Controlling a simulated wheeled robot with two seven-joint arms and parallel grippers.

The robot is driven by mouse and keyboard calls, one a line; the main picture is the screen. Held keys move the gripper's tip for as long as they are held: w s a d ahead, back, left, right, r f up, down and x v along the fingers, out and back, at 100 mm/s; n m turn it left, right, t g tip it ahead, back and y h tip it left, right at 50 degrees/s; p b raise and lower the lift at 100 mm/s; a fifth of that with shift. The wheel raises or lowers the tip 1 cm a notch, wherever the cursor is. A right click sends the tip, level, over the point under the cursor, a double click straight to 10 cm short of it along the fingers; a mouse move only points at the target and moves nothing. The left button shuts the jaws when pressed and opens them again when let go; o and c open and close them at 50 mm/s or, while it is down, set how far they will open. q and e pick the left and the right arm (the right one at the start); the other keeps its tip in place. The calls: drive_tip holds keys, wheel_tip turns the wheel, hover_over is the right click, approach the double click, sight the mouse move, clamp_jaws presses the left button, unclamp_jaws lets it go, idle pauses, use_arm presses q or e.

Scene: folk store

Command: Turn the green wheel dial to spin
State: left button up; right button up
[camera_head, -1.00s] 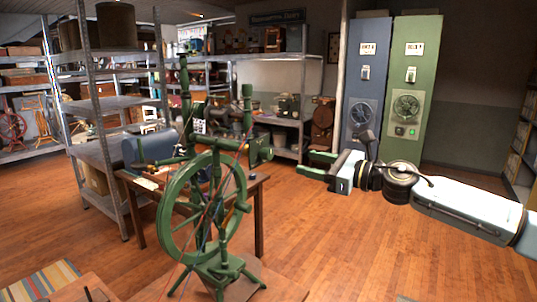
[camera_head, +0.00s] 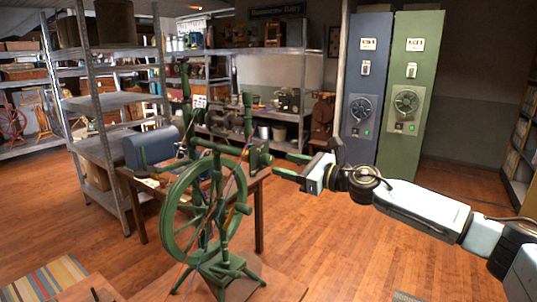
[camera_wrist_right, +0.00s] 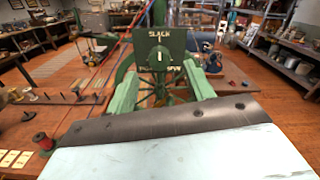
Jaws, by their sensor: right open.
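The green spinning wheel (camera_head: 203,210) stands upright beside a wooden table in the head view. A small green box (camera_head: 260,158) is on its upper right side. In the right wrist view its front plate (camera_wrist_right: 174,50) reads "SLACK" at the top and what looks like "SPIN" at lower right; the lower left label is unclear. A short upright white mark (camera_wrist_right: 159,57) is at its middle. My right gripper (camera_head: 283,166) is open and faces the box from the right, apparently a little short of it. Its green fingers (camera_wrist_right: 161,88) are spread, with nothing visible between them. My left gripper is not in view.
Metal shelving (camera_head: 122,140) stands at left. Blue (camera_head: 366,90) and green (camera_head: 411,90) cabinets stand at back right. Open wooden floor lies right of the wheel.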

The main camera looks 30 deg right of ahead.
sight(271, 161)
drive_tip(key=p+x, duration=0.1)
drive_tip(key=x, duration=0.4)
drive_tip(key=shift+r+p, duration=0.15)
drive_tip(key=shift+p, duration=0.25)
drive_tip(key=shift+x, duration=0.8)
drive_tip(key=c, duration=1)
